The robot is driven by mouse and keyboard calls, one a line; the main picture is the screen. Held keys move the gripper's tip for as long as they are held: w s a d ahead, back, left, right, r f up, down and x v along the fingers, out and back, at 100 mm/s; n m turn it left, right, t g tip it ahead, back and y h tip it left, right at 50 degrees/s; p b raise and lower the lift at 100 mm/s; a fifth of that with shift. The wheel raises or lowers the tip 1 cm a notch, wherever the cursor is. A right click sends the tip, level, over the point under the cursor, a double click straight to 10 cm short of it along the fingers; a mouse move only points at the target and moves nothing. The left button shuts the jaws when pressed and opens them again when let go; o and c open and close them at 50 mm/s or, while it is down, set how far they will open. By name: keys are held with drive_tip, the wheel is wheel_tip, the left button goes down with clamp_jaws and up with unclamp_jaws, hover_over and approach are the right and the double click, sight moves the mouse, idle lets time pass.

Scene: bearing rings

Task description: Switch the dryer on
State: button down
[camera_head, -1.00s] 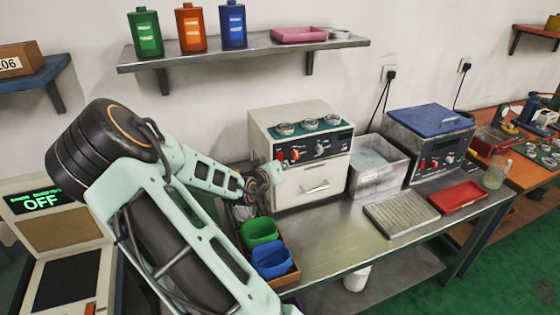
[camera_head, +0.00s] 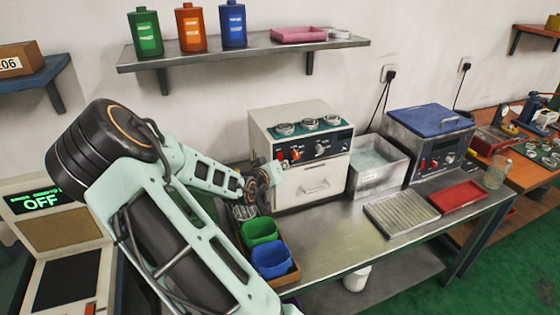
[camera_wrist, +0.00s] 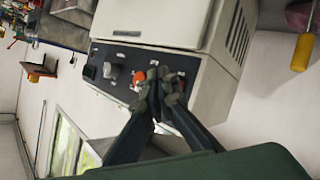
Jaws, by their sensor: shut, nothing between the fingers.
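A white boxy machine (camera_head: 310,187) with a drawer front and a dark control panel stands on the metal bench; no label on it is readable, so I cannot confirm it is the dryer. Its panel has an orange-red knob (camera_head: 296,154) and a silver knob (camera_head: 320,150). My gripper (camera_head: 277,169) is at the panel's left end, fingers shut and empty. In the wrist view my gripper (camera_wrist: 162,88) points at the panel, its tips close beside the orange-red knob (camera_wrist: 138,78). I cannot tell whether they touch. The fingers partly hide the panel's end.
Blue and green bins (camera_head: 271,259) sit in a tray below my gripper. A metal basin (camera_head: 376,181) and a blue-lidded machine (camera_head: 428,135) stand to the right. A display at left (camera_head: 40,202) reads OFF. A shelf (camera_head: 245,53) hangs above.

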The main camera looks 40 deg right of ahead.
drive_tip(key=shift+w, duration=0.15)
idle(0.3)
drive_tip(key=shift+w+d+f, duration=0.1)
drive_tip(key=shift+w, duration=0.2)
drive_tip(key=shift+w+d, duration=0.1)
drive_tip(key=shift+w, duration=0.2)
idle(0.5)
drive_tip(key=shift+s, duration=0.1)
drive_tip(key=shift+s+a, duration=0.2)
drive_tip(key=shift+s, duration=0.45)
drive_tip(key=shift+s+a+r, duration=0.1)
drive_tip(key=shift+s+a, duration=0.1)
drive_tip(key=shift+s, duration=0.6)
drive_tip(key=shift+s+a+r, duration=0.15)
drive_tip(key=shift+s+a, duration=0.05)
drive_tip(key=shift+s, duration=0.6)
drive_tip(key=shift+s+a+r, duration=0.1)
drive_tip(key=shift+s+a, duration=0.1)
drive_tip(key=shift+s, duration=0.6)
